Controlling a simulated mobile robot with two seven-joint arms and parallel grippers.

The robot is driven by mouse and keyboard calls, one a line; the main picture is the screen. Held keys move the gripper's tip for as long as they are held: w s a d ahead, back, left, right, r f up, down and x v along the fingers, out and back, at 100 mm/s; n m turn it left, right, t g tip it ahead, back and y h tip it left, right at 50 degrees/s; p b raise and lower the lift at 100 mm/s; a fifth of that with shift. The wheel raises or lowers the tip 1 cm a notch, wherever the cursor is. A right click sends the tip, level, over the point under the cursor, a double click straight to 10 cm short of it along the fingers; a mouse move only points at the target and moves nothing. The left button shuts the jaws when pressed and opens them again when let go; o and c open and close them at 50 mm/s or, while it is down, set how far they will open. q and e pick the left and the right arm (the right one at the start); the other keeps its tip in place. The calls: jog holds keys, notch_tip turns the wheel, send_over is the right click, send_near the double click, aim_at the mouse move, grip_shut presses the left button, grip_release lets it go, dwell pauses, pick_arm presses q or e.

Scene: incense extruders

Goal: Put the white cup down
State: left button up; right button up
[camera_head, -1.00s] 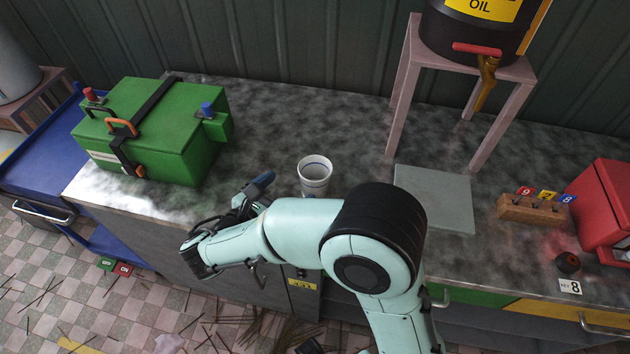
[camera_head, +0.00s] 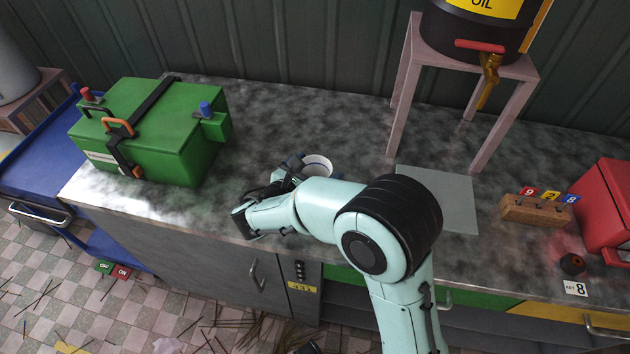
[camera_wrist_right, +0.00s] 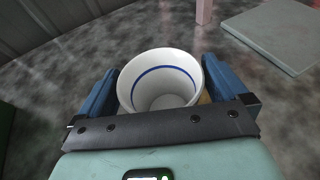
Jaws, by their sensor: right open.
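The white cup (camera_head: 318,166) stands upright on the grey worktop (camera_head: 300,120), partly hidden behind my right gripper in the head view. In the right wrist view the cup (camera_wrist_right: 160,80) is empty, with a blue line inside its rim. My right gripper (camera_head: 298,163) is open, with its blue fingers (camera_wrist_right: 162,84) on either side of the cup. I cannot tell whether the fingers touch it. My left gripper is not in view.
A green battery-like box (camera_head: 150,130) stands to the left. A pink stand (camera_head: 480,70) holds a black oil drum (camera_head: 480,30) at the back right, with a grey plate (camera_head: 445,195) below. A wooden key block (camera_head: 538,212) and red box (camera_head: 608,205) are further right.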

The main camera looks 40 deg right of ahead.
jog(key=c, duration=1.1)
jog(key=shift+r, duration=0.15)
